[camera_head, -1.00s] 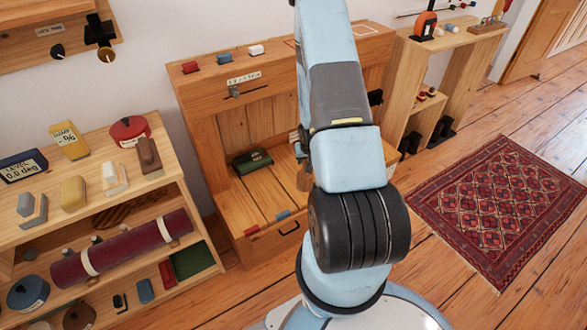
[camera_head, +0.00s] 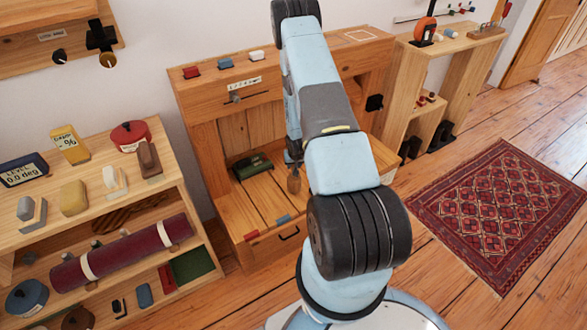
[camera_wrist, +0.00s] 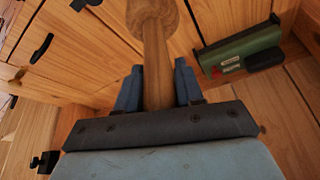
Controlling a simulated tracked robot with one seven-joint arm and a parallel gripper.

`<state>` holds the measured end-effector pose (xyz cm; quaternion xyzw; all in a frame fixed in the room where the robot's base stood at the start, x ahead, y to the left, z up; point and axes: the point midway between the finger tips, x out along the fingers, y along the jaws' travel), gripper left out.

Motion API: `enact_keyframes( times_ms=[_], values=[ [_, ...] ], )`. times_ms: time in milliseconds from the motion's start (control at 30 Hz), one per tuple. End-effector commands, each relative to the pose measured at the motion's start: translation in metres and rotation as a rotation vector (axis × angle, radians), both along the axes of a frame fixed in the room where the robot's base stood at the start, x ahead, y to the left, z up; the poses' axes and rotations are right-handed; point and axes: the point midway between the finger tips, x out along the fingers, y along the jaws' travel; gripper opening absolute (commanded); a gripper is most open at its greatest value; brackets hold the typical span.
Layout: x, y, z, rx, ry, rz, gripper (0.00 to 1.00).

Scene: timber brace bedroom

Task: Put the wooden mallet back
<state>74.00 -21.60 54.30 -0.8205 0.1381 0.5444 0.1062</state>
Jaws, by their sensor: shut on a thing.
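The wooden mallet (camera_wrist: 156,65) is between the two fingers of my gripper (camera_wrist: 157,85) in the wrist view. The fingers are shut on its handle, and its rounded wooden part points away from the gripper. In the head view my gripper (camera_head: 292,156) hangs over the wooden bench, left of my forearm. The lower part of the mallet (camera_head: 294,182) shows below it, roughly upright above the bench floor. I cannot tell whether it touches the boards.
A green case (camera_head: 252,165) lies at the back left of the bench floor (camera_head: 262,198); it also shows in the wrist view (camera_wrist: 240,48). A ledge (camera_head: 330,52) with small blocks stands above. Shelves with tools (camera_head: 95,200) are left, and a red rug (camera_head: 495,215) lies right.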

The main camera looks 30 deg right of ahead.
Motion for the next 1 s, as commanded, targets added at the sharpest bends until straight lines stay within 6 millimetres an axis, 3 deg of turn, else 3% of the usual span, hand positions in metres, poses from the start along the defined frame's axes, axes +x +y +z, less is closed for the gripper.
enact_keyframes(
  times_ms=[133,467,500,733,1000],
  values=[
    [-0.001,0.000,-0.018,-0.001,0.001,0.000,0.06],
    [0.000,-0.001,-0.020,0.000,-0.001,0.000,0.06],
    [-0.001,0.000,-0.021,0.000,0.000,0.000,0.40],
    [-0.001,0.000,-0.020,0.000,0.000,0.000,0.62],
    [-0.001,0.000,-0.020,0.000,0.000,0.000,0.62]
  ],
)
